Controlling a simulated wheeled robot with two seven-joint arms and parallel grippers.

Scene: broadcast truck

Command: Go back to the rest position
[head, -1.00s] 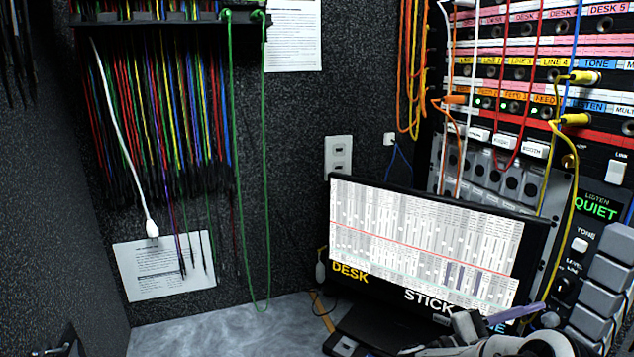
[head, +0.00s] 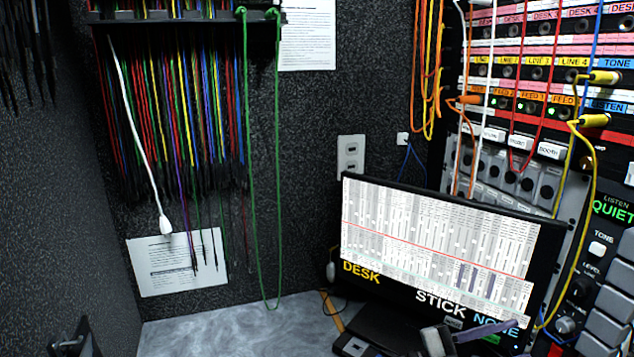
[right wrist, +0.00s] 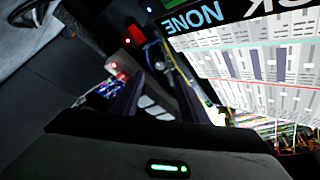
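My right gripper (right wrist: 152,98) shows two dark fingers apart in the right wrist view, with no object held between them. In the head view only part of my right gripper (head: 462,340) shows at the bottom edge, in front of the monitor's lower edge. A dark shape at the bottom left corner of the head view (head: 75,340) may be my left gripper; it is cut off, and I cannot tell its opening.
A monitor (head: 445,250) stands on the grey worktop (head: 235,330). A patch rack (head: 530,90) with plugged cables is at right. Hanging cables (head: 180,120) and a paper sheet (head: 180,265) are on the back wall. The worktop left of the monitor is clear.

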